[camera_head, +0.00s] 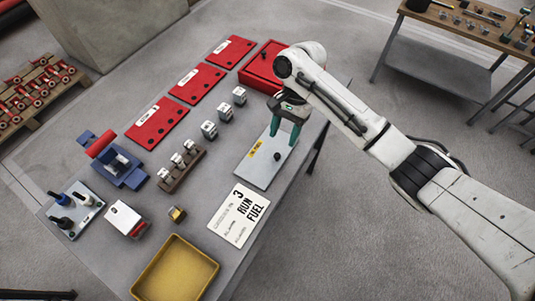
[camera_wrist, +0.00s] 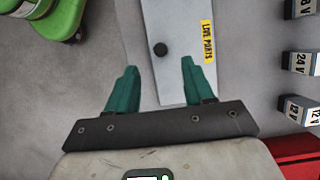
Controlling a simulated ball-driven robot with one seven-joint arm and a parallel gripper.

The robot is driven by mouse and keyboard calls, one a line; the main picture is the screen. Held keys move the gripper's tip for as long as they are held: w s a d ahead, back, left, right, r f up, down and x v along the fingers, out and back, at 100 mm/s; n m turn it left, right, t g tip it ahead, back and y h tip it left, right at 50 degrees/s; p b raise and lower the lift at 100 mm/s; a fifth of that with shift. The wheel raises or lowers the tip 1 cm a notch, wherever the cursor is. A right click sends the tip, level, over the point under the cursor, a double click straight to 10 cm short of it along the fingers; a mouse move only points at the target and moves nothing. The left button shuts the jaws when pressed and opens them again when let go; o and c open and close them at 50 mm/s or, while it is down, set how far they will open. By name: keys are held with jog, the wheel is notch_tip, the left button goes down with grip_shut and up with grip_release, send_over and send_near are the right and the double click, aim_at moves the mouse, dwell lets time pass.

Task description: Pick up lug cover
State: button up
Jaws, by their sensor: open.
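The lug cover appears to be the pale grey plate (camera_head: 252,172) with a yellow label and a black knob. It lies on the table, right of the grey blocks. In the wrist view the plate (camera_wrist: 178,25) shows its "LIVE PARTS" label (camera_wrist: 207,42) and its round black knob (camera_wrist: 160,49). My gripper (camera_head: 284,138) is above the plate's far part, with teal fingers apart and nothing between them. In the wrist view the knob is just beyond and between the fingertips (camera_wrist: 159,66).
Grey voltage-marked blocks (camera_head: 209,130) stand left of the plate, with red panels (camera_head: 157,122) and a red box (camera_head: 262,68) behind. A green object (camera_wrist: 60,18) shows in the wrist view.

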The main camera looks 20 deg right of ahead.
aim_at(278, 154)
jog(key=shift+p+x, duration=0.5)
jog(key=shift+x, duration=3.1)
jog(key=shift+w+d, duration=0.1)
grip_shut()
